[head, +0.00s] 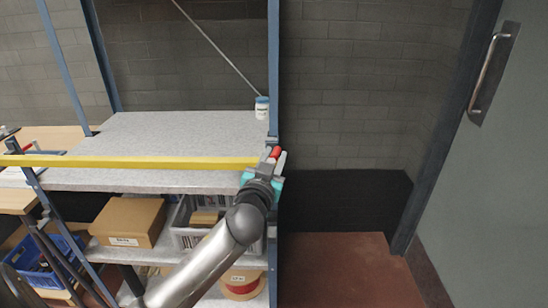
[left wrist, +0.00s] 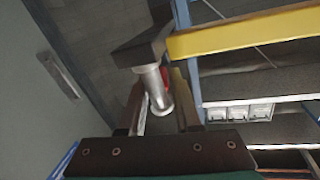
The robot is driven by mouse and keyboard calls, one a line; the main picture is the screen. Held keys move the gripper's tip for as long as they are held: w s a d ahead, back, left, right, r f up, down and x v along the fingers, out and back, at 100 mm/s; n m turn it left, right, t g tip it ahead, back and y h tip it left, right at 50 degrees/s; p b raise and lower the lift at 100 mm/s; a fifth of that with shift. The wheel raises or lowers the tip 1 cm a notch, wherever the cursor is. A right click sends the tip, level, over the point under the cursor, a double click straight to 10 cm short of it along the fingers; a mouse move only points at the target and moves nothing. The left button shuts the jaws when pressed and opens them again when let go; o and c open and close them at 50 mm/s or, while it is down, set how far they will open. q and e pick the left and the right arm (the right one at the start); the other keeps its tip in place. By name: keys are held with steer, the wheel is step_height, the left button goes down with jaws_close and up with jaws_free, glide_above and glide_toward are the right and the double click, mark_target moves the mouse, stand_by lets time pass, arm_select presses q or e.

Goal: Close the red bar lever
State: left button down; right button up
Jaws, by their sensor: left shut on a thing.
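A long yellow bar (head: 130,162) lies level across the front of the shelf unit. A small red part (head: 275,152) shows at its right end, between the fingertips of my left gripper (head: 271,158). In the left wrist view the yellow bar (left wrist: 245,36) meets a dark bracket (left wrist: 142,48). A metal pin (left wrist: 153,90) comes down from the bracket between my fingers, with a sliver of red (left wrist: 166,78) behind it. My left gripper is shut on the red bar lever; the fingers hide much of it. My right gripper is not in view.
The shelf unit's blue post (head: 273,70) stands right beside the gripper. A white jar (head: 262,107) stands on the grey top shelf (head: 150,135); a cardboard box (head: 128,221) and a crate (head: 186,238) are below. A door (head: 500,170) is at the right, with clear red floor (head: 345,270) before it.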

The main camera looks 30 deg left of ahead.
arm_select(q)
steer(key=shift+y, duration=0.3)
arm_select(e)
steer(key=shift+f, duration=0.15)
arm_select(q)
steer(key=shift+s+a+n+g+y+b, duration=0.1)
steer(key=shift+a+n+g+y+b, duration=0.1)
steer(key=shift+n+g+y+b, duration=0.8)
steer(key=shift+a+n+y, duration=0.1)
steer(key=shift+n+y, duration=0.3)
steer(key=shift+y, duration=0.3)
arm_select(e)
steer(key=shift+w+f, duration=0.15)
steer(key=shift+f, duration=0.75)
arm_select(q)
steer(key=shift+s, duration=0.1)
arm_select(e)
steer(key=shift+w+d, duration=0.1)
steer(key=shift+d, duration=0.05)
arm_select(q)
steer(key=c, duration=0.8)
jaws_free()
steer(key=shift+o, duration=0.2)
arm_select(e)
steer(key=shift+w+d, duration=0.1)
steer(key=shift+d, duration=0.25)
